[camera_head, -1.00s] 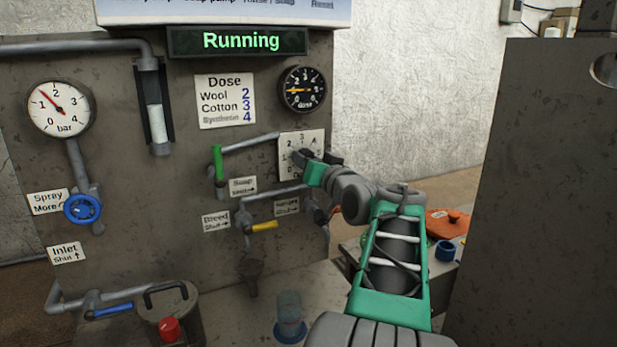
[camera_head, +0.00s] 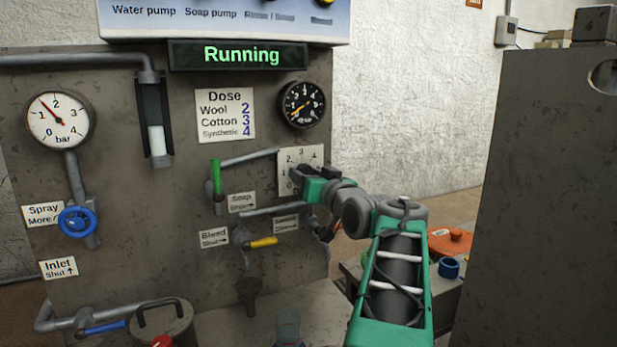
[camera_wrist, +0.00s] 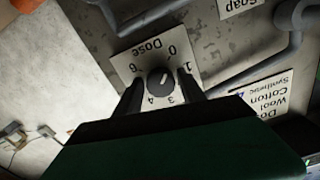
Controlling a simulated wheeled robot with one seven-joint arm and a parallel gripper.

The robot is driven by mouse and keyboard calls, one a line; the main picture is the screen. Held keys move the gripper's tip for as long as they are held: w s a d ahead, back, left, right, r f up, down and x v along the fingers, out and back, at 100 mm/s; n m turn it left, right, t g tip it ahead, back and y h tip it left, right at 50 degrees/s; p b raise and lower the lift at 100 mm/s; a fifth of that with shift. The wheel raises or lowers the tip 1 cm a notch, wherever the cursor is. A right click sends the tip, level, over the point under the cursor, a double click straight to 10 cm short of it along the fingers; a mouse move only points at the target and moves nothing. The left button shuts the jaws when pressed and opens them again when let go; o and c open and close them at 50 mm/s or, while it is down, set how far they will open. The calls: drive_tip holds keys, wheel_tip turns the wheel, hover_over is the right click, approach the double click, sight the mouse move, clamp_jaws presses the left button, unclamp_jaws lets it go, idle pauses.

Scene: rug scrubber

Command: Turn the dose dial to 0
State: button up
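The dose dial's white plate (camera_head: 300,158) is on the grey panel in the head view. My gripper (camera_head: 296,177) is in front of it and hides its knob and lower part there. In the wrist view, the dark round knob (camera_wrist: 160,82) sits mid-plate, with its white mark pointing up and right, between the 0 and the 1 as far as I can tell. My gripper's two fingers (camera_wrist: 161,78) stand on either side of the knob, with visible gaps to it. The gripper is open. The round black dose gauge (camera_head: 302,104) above the plate has its yellow needle pointing lower left.
A green-handled valve (camera_head: 216,174) and a yellow-handled valve (camera_head: 263,242) are left of and below the dial, with pipes between. A lit sign (camera_head: 240,55) reads "Running". A large dark cabinet (camera_head: 545,200) stands close on the right.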

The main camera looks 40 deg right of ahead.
drive_tip(key=shift+o, duration=1)
drive_tip(key=v, duration=0.7)
drive_tip(key=shift+s, duration=0.4)
drive_tip(key=shift+a, duration=0.15)
drive_tip(key=b+v, duration=0.3)
drive_tip(key=v, duration=0.6)
